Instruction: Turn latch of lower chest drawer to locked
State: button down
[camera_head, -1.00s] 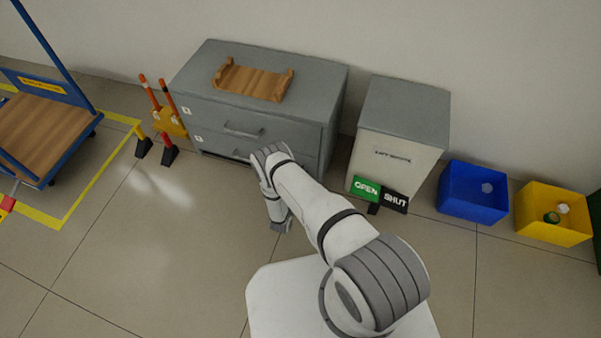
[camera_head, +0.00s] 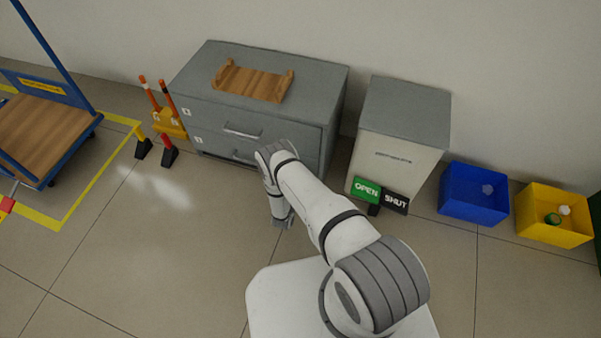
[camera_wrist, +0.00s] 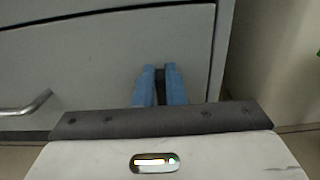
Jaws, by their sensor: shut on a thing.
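The grey chest (camera_head: 330,85) stands against the wall with two drawers. Its lower drawer (camera_head: 216,148) looks shut in the head view, with its handle (camera_head: 243,155) partly beside my arm. In the wrist view the lower drawer front (camera_wrist: 95,65) fills the upper left, with its bar handle (camera_wrist: 28,105) at the left. My gripper (camera_wrist: 160,88) has its blue fingers close together near the drawer's right side. They are shut on a small dark piece, seemingly the latch (camera_wrist: 160,76), mostly hidden between them. Its turn position cannot be told. My arm hides this spot in the head view.
A wooden tray (camera_head: 252,82) lies on the chest. A pale cabinet (camera_head: 400,145) stands to its right, with OPEN and SHUT signs (camera_head: 380,194) in front. Blue (camera_head: 473,205) and yellow (camera_head: 550,228) bins stand further right. Orange-striped posts (camera_head: 167,120) and a trolley (camera_head: 45,130) are left.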

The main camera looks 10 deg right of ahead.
jog(key=shift+w+a+f+n+b, duration=0.1)
jog(key=shift+a+n+b, duration=0.05)
jog(key=shift+n+b, duration=0.3)
jog(key=shift+w+a+f+n+b, duration=0.2)
jog(key=shift+a+f+n+b, duration=0.2)
jog(key=shift+n+b, duration=2.05)
jog(key=shift+w+a+f+n+b, duration=0.3)
jog(key=shift+n+b, duration=1.3)
jog(key=shift+n, duration=1.65)
jog(key=shift+w+a+f+n+b, duration=0.1)
jog(key=shift+a+f+n+b, duration=0.3)
jog(key=shift+n+b, duration=2.05)
jog(key=shift+d+n+p, duration=0.1)
jog(key=shift+n+p, duration=0.3)
jog(key=shift+n, duration=0.1)
jog(key=c, duration=1.5)
grip_release()
jog(key=shift+d+f, duration=0.1)
jog(key=shift+s, duration=0.1)
jog(key=p+v, duration=0.3)
jog(key=v, duration=0.4)
jog(key=shift+s+a, duration=0.2)
jog(key=shift+s, duration=0.1)
